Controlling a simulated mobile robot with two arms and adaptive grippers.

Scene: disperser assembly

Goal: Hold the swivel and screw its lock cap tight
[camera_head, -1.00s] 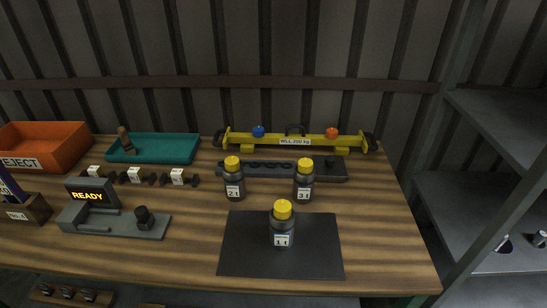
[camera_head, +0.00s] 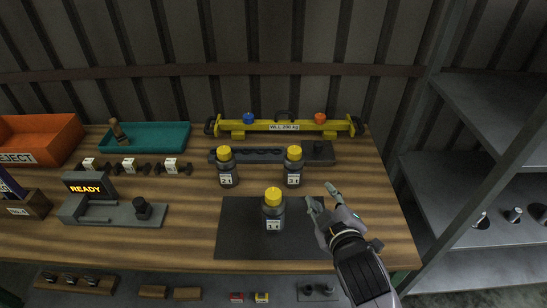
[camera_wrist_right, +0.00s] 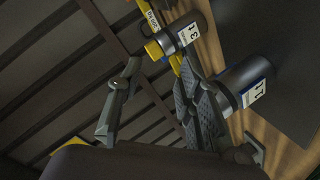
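In the right wrist view the 1 t body (camera_wrist_right: 243,83) and the 3 t body (camera_wrist_right: 188,34) lie beyond the fingers; a finger hides the 1 t cap. My left gripper is not in view.
A yellow lifting beam (camera_head: 285,126) and a dark slotted rack (camera_head: 320,152) lie at the back. The mat's left part is clear.

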